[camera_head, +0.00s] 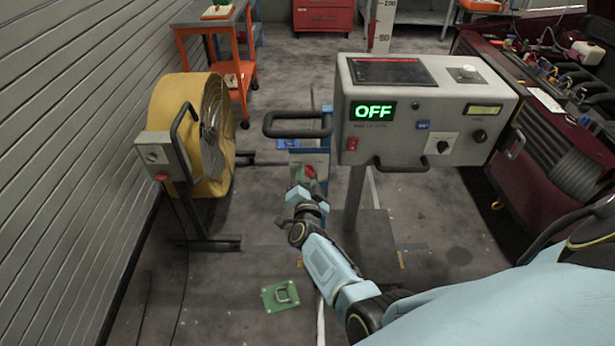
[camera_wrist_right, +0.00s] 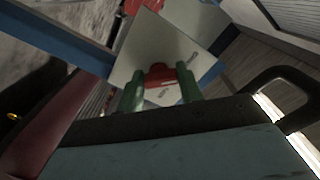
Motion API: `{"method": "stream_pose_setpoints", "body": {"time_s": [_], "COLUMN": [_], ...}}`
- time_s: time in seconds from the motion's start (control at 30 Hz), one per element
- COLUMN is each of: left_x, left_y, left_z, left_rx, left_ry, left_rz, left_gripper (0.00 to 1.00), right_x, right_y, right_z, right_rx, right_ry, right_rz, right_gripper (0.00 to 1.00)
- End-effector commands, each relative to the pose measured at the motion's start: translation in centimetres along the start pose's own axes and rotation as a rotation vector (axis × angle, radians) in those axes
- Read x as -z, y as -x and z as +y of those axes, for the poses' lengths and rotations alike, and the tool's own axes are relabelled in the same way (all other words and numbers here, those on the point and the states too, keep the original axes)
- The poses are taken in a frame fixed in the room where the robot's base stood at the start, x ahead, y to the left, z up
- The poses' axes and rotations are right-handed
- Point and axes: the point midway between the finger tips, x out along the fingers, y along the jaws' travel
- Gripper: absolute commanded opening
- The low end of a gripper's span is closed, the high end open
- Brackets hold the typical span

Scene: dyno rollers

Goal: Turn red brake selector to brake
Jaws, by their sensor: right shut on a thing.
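The red brake selector (camera_head: 309,172) sits on a pale panel (camera_head: 317,160) on the blue cart-like frame, left of the console. In the right wrist view the red selector (camera_wrist_right: 158,74) shows between two green fingers, in front of the tilted pale plate (camera_wrist_right: 150,45). My right gripper (camera_head: 306,180) is at the selector, and in the wrist view the right gripper (camera_wrist_right: 160,82) is shut on it. The plate's lettering is too small to read, so I cannot tell the selector's setting. My left gripper is not in view.
A grey console (camera_head: 430,110) reading OFF stands just right of my right forearm. A black handle (camera_head: 296,124) rises above the panel. A yellow fan (camera_head: 190,130) stands left. A red tool bench (camera_head: 545,150) is at right.

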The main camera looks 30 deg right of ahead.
Motion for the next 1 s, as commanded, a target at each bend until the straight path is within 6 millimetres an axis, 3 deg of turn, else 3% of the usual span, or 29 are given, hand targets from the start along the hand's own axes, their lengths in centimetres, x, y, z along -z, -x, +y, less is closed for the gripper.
{"method": "stream_pose_setpoints", "body": {"time_s": [0.47, 0.5, 0.63, 1.0], "left_x": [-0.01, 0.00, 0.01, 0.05], "left_y": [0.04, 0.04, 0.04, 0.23], "left_z": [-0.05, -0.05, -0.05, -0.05], "left_rx": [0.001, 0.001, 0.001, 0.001], "left_ry": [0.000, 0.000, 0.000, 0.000], "left_rz": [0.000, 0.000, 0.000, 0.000], "left_gripper": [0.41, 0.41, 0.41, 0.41], "right_x": [-0.04, -0.04, -0.03, -0.07], "right_y": [0.03, 0.03, 0.02, 0.64], "right_z": [0.04, 0.04, 0.04, 0.06], "right_rx": [0.000, 0.000, 0.000, -0.001], "right_ry": [0.014, 0.014, 0.013, 0.011], "right_rz": [-0.001, -0.001, -0.001, -0.002], "right_gripper": [0.14, 0.41, 0.58, 0.58]}}
